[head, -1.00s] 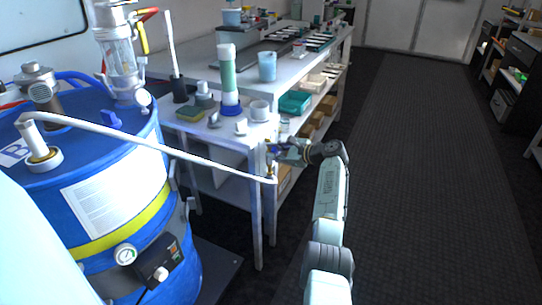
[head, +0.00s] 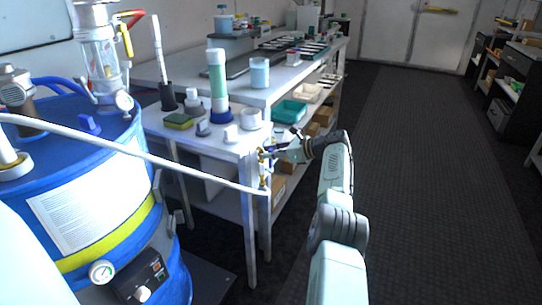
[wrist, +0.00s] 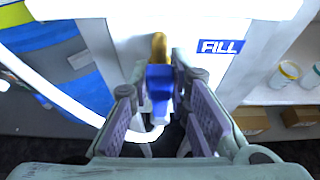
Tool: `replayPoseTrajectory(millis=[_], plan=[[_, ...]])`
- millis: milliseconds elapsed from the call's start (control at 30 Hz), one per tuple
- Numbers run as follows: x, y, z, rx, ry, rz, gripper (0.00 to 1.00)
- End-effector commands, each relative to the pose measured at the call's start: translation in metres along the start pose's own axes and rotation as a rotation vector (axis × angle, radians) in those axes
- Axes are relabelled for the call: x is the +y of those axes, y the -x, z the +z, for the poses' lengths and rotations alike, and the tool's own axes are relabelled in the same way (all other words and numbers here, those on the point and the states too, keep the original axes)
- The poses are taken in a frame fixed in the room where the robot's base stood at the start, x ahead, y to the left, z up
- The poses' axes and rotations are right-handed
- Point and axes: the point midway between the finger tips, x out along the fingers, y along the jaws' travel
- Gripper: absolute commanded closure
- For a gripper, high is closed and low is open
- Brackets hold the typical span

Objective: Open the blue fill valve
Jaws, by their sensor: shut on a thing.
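The blue fill valve (wrist: 159,80) shows in the wrist view, with its blue handle between my fingers and a brass body behind it. My gripper (wrist: 160,115) is shut on the handle. A blue FILL label (wrist: 220,47) is on the white surface to the right of the valve. In the head view my gripper (head: 273,152) reaches left to the brass fitting (head: 263,170) at the corner of the white table. The handle is too small there to tell its angle. The white hose (head: 150,157) runs from the blue drum to this fitting.
The blue drum (head: 110,170) with a gauge and control box stands at the left. The white table (head: 215,140) holds a green column, cups and a sponge. A lower shelf holds boxes and a teal tray (head: 289,111). The dark floor at right is clear.

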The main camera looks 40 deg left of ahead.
Motion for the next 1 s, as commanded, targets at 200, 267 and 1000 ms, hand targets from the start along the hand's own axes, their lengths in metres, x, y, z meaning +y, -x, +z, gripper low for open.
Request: replayPoseTrajectory(millis=[200, 267, 1000], plan=[[-0.0001, 0.0000, -0.0012, 0.002, -0.006, 0.000, 1.00], [-0.0001, 0.0000, -0.0013, 0.003, -0.005, 0.000, 1.00], [-0.0003, 0.0012, -0.0005, 0.001, -0.002, 0.000, 0.62]])
